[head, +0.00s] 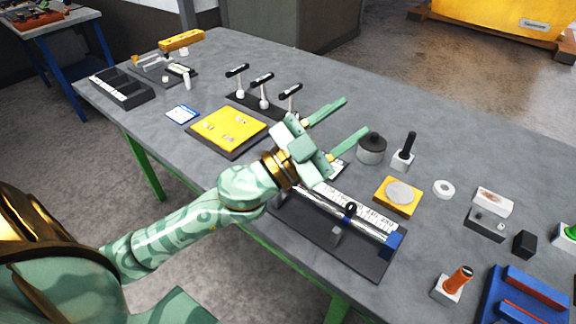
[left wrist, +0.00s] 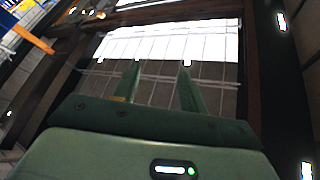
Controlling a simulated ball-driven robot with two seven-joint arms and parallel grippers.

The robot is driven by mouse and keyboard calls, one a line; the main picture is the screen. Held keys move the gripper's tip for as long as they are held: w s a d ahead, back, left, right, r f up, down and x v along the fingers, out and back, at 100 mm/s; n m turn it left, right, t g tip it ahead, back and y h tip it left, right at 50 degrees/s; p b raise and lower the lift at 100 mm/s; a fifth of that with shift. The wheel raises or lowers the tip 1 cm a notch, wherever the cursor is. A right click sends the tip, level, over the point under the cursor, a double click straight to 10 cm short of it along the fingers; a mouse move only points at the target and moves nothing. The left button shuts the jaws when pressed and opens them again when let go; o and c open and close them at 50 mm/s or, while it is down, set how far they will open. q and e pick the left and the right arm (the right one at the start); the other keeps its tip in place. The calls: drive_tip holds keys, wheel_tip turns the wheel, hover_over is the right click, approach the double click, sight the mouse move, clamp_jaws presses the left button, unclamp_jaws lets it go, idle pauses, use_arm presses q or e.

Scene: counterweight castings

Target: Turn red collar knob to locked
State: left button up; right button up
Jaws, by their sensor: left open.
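An upright orange-red handle (head: 460,278) stands on a small pale block at the lower right; I cannot tell whether it is the red collar knob. No lock marking is readable. My left gripper (head: 356,115) is open and empty above the middle of the table, its fingers spread and pointing to the upper right, well apart from that handle. The left wrist view also shows the open gripper (left wrist: 160,85), with nothing between the fingers. My right gripper is not in view.
A rail fixture with a blue end block (head: 394,242) lies below my left gripper, partly hidden by it. A blue tray (head: 497,305) is lower right.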

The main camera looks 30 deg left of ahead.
use_arm(q)
drive_tip(key=s+d+m+g+h, duration=0.2)
drive_tip(key=d+m+g+h, duration=0.4)
drive_tip(key=m+g, duration=0.4)
drive_tip(key=a+f+n+g+y, duration=0.2)
drive_tip(key=a+n+g+y, duration=0.35)
drive_tip(key=a, duration=0.55)
drive_tip(key=a+f+n+g+y, duration=0.2)
drive_tip(key=a+n+y, duration=0.55)
drive_tip(key=a, duration=0.45)
drive_tip(key=shift+m+t+y, duration=0.25)
drive_tip(key=shift+m+y, duration=0.05)
drive_tip(key=b+x, duration=0.1)
drive_tip(key=x, duration=0.4)
drive_tip(key=b+x, duration=0.1)
drive_tip(key=x, duration=0.9)
drive_tip(key=shift+w+d+f+b, duration=0.2)
drive_tip(key=shift+w+d+b, duration=0.15)
drive_tip(key=shift+w+b, duration=0.05)
